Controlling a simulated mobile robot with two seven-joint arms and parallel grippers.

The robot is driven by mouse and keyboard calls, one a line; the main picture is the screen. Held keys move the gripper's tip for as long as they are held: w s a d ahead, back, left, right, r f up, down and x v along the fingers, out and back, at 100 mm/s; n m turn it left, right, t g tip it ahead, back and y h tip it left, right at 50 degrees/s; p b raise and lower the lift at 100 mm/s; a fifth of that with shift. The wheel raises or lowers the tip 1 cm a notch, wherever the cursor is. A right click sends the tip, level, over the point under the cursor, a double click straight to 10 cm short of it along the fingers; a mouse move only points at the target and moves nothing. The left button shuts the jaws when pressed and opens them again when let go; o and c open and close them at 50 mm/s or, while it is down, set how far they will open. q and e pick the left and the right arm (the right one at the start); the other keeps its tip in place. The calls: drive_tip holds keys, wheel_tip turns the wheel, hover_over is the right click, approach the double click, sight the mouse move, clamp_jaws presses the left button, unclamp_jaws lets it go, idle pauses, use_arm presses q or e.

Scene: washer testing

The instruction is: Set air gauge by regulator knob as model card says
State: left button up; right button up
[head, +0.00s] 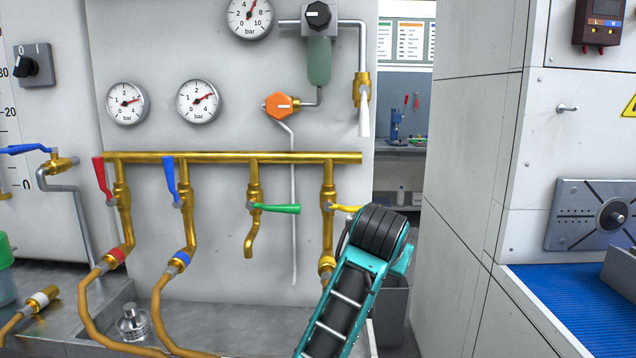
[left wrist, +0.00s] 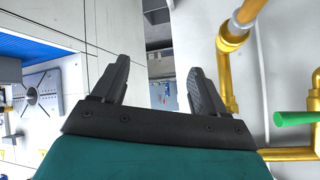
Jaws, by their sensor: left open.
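The round air gauge (head: 250,16), marked in bar, is at the top of the grey panel, cut by the picture's upper edge. Its red-tipped needle points almost straight up, slightly right. The black regulator knob (head: 318,15) sits to its right, above a green bowl (head: 319,62). Several cards (head: 408,40) hang on the far wall; their text is too small to read. My left gripper (left wrist: 158,68) shows open and empty in the left wrist view, apart from the knob. In the head view its fingers cannot be made out. My right gripper is not in view.
Below the regulator are an orange knob (head: 281,106) and a white-handled valve (head: 363,112). A brass manifold (head: 230,157) with red, blue, green and yellow levers crosses the panel. A green lever (left wrist: 293,119) is near my left gripper's side. A white cabinet (head: 465,150) stands right.

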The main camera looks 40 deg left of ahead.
use_arm(q)
drive_tip(key=a+r+n, duration=0.1)
drive_tip(key=r, duration=0.7)
drive_tip(key=w+a+r+n+t+y, duration=0.1)
drive_tip(key=a+r, duration=0.1)
drive_tip(key=r, duration=0.7)
drive_tip(key=a+r+n+y, duration=0.1)
drive_tip(key=a+r+n, duration=0.1)
drive_tip(key=r, duration=0.7)
drive_tip(key=shift+w, duration=0.15)
drive_tip(key=n+t, duration=0.1)
drive_tip(key=n, duration=0.3)
approach(317, 12)
drive_tip(key=f, duration=0.1)
drive_tip(key=shift+y, duration=0.4)
drive_tip(key=p+x, duration=0.6)
drive_tip(key=x, duration=0.4)
drive_tip(key=shift+w, duration=0.45)
drive_tip(key=shift+r, duration=0.1)
drive_tip(key=shift+c, duration=0.3)
